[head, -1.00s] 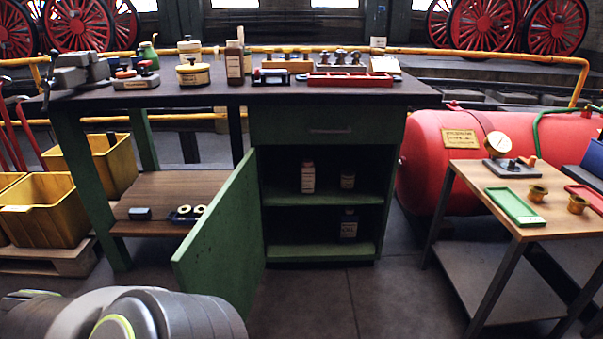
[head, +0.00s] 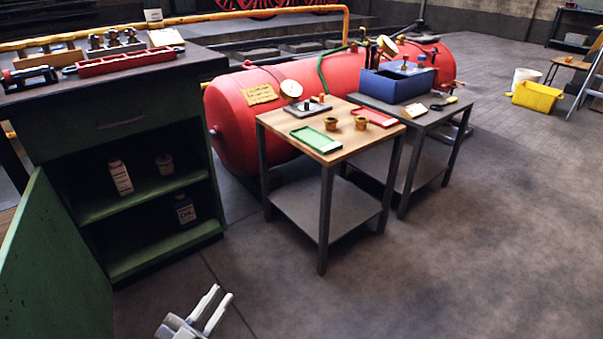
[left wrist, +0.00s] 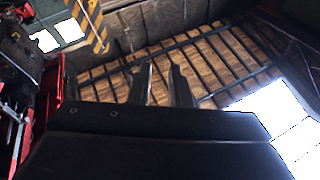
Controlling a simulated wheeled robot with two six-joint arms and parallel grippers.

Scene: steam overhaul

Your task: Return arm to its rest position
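My left gripper (head: 221,293) shows at the bottom of the head view, over the floor in front of the open green cabinet (head: 121,125). Its two pale fingers are spread apart with nothing between them. In the left wrist view the fingers (left wrist: 161,72) also stand apart and empty, against a plank roof (left wrist: 215,60) with bright skylights. Most of the left arm is out of the head view. My right gripper is not in view.
The cabinet's green door (head: 50,265) stands open at the left. A wooden-topped table (head: 343,150) with a green tray (head: 316,139) and a dark table (head: 432,117) with a blue bin (head: 397,87) stand before a red boiler (head: 240,130).

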